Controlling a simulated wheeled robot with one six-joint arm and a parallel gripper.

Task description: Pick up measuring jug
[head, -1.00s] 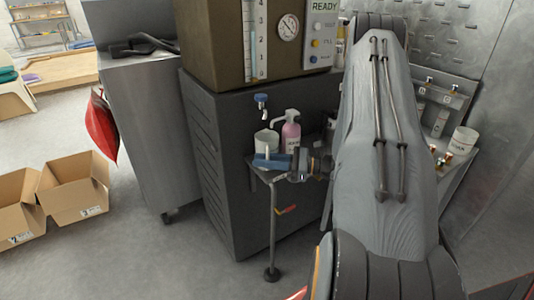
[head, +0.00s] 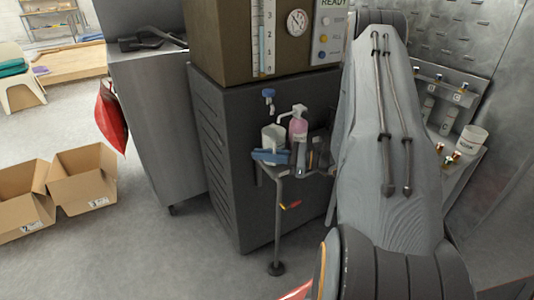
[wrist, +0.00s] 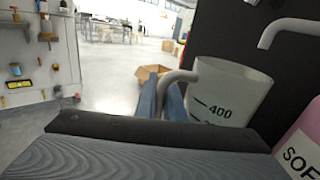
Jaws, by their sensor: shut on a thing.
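The measuring jug (head: 272,137) is a white, slightly tapered cup at the left end of a small dark side table. In the wrist view the jug (wrist: 235,85) is upright, with a "400" mark and a lower mark partly covered. Its pale curved handle (wrist: 180,76) lies between my blue-grey fingers. My gripper (wrist: 168,98) is shut on the jug's handle. In the head view my gripper (head: 268,156) shows as a blue shape in front of the jug's lower part. I cannot tell whether the jug's base touches the table.
A pink pump bottle (head: 298,127) stands close right of the jug; its white nozzle (wrist: 285,30) reaches over near the rim. A blue tap (head: 268,95) projects from the dark cabinet (head: 235,130) behind. Open cardboard boxes (head: 82,180) lie on the floor left.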

